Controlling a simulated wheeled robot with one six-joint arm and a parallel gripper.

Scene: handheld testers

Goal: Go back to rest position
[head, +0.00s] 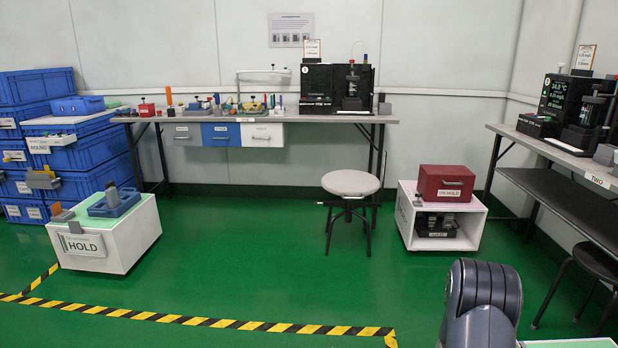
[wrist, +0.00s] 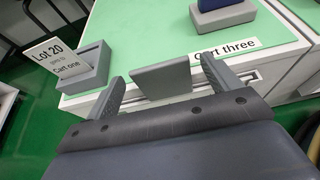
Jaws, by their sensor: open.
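My gripper (wrist: 162,70) is open in the wrist view, its two fingers spread over the front edge of a cart with a green top (wrist: 130,25) labelled "Cart three" (wrist: 225,48). A flat grey piece (wrist: 161,80) shows between the fingers; I cannot tell whether it touches them. In the head view only a dark rounded link of my arm shows at the lower right, and the gripper is out of sight.
A grey holder (wrist: 88,68) with a "Lot 20" card (wrist: 58,57) stands left of the fingers. A stool (head: 350,184), a white HOLD cart (head: 140,240) and a white shelf unit (head: 405,215) stand on the green floor (head: 270,270). The middle floor is clear.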

